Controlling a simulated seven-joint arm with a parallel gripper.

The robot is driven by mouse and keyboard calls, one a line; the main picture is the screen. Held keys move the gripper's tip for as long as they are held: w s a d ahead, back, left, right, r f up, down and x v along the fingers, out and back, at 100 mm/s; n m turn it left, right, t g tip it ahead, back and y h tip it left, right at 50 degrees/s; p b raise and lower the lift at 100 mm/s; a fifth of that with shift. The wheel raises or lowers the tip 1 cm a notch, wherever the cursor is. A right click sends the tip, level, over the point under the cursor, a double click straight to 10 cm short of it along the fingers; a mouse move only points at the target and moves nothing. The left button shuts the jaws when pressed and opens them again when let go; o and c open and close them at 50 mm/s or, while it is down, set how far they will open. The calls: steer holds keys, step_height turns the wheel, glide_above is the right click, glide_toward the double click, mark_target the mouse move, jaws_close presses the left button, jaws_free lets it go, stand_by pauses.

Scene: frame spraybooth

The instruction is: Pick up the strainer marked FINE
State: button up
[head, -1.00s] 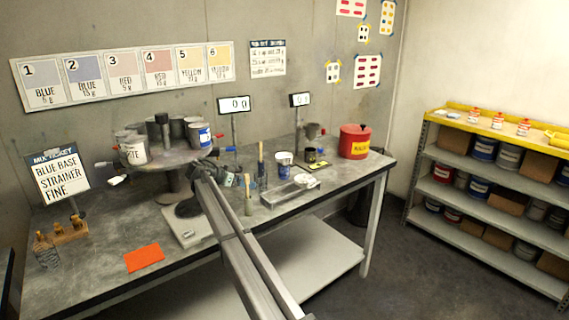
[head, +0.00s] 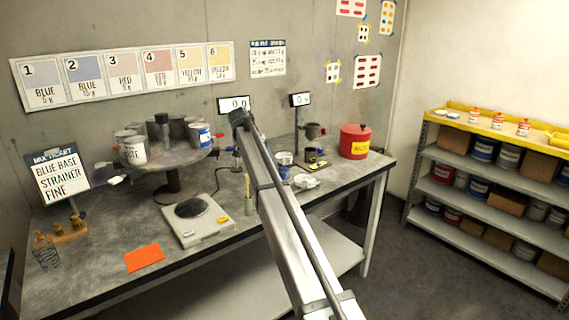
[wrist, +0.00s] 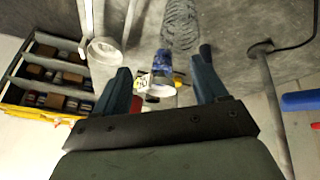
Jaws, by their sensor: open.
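My gripper (wrist: 163,62) is open in the wrist view, its two fingers apart with nothing held. A blue and white can (wrist: 162,70) shows beyond the gap between the fingers. No strainer with a readable FINE mark shows in either view. A small white cup-like object lies on the bench right of my arm in the head view (head: 305,181); I cannot tell whether it is a strainer. A ticket (head: 58,177) at the bench's left reads BLUE BASE STRAINER FINE. In the head view my arm hides part of the bench behind it.
A scale (head: 198,219) and orange card (head: 144,257) lie on the bench (head: 110,225). A round stand (head: 168,160) holds several cans. A red can (head: 354,141) stands at the right end. Shelves (head: 480,197) stand along the right wall.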

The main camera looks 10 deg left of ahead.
mark_target(287, 158)
steer(key=w+d+r+n+y, duration=0.2)
steer(key=w+d+r+n, duration=0.15)
steer(key=d, duration=0.25)
steer(key=w+d+r+n+y, duration=0.2)
steer(key=d+r+n+y, duration=0.1)
steer(key=d+r, duration=0.15)
steer(key=shift+g, duration=0.3)
steer(key=x, duration=0.9)
steer(key=d+x, duration=0.1)
steer(key=x, duration=0.4)
steer(key=shift+w+d+f, duration=0.1)
steer(key=shift+w, duration=0.35)
steer(key=shift+c, duration=0.3)
steer(key=c, duration=1.1)
